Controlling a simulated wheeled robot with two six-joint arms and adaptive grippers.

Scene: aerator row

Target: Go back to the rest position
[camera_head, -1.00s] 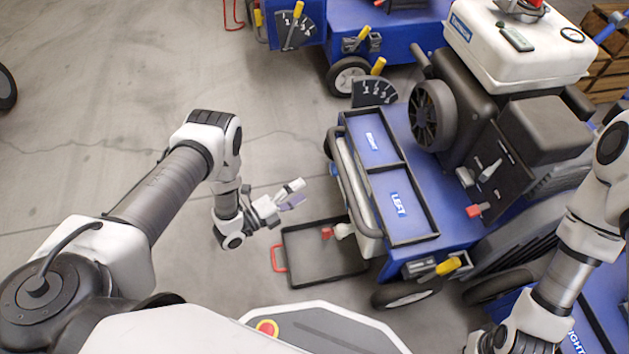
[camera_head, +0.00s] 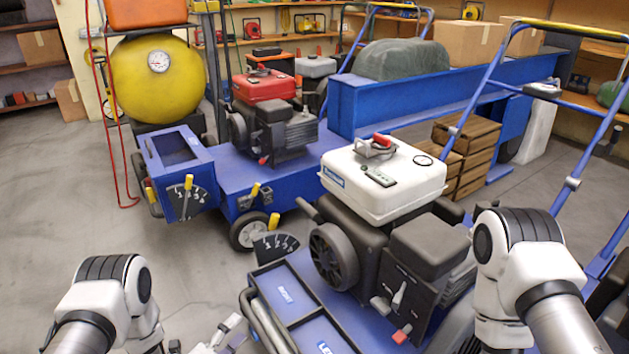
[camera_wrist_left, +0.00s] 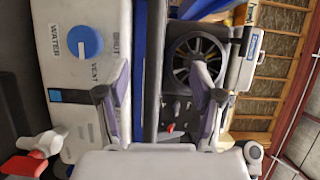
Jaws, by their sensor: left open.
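My left gripper (camera_head: 226,334) shows only partly at the bottom of the head view, left of the near aerator's blue deck (camera_head: 338,286). In the left wrist view its two fingers (camera_wrist_left: 161,90) stand wide apart with nothing held between them. Beyond them are a white panel (camera_wrist_left: 62,95) with a blue knob (camera_wrist_left: 85,41) marked WATER and VENT, and the aerator's black fan wheel (camera_wrist_left: 196,62). My right arm (camera_head: 525,270) comes in at the lower right of the head view. Its gripper is hidden below the picture edge.
The near aerator, with its white tank (camera_head: 383,182) and dark engine (camera_head: 430,245), stands between my arms. A second aerator with a red tank (camera_head: 264,86) stands behind it. Wooden crates (camera_head: 470,150) are at the right. Grey floor (camera_head: 60,215) is clear at the left.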

